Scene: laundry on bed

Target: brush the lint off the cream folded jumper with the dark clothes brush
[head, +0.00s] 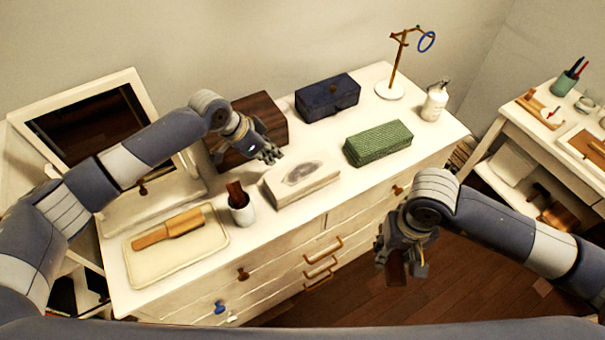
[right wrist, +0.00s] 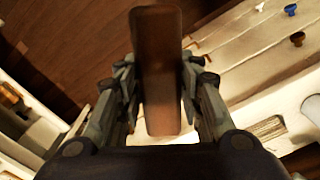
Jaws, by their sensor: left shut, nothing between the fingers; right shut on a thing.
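The cream folded jumper (head: 318,185) lies on the dresser top, with a grey lint patch (head: 302,173) on its upper face. My right gripper (head: 399,250) is in front of the dresser, over the floor and apart from the jumper. It is shut on a long, flat dark brown thing that looks like the dark clothes brush (head: 397,269); it also shows between the fingers in the right wrist view (right wrist: 158,70). Its bristles cannot be made out. My left gripper (head: 270,155) is shut and empty, just behind the jumper's left end; contact cannot be told.
A green folded knit (head: 378,143), dark blue box (head: 328,98) and brown wooden box (head: 262,112) stand nearby. A white cup (head: 243,214) holds a brown item. A cream tray (head: 150,276) bears a wooden tool. A hook stand (head: 392,88) and white bottle (head: 434,103) stand right.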

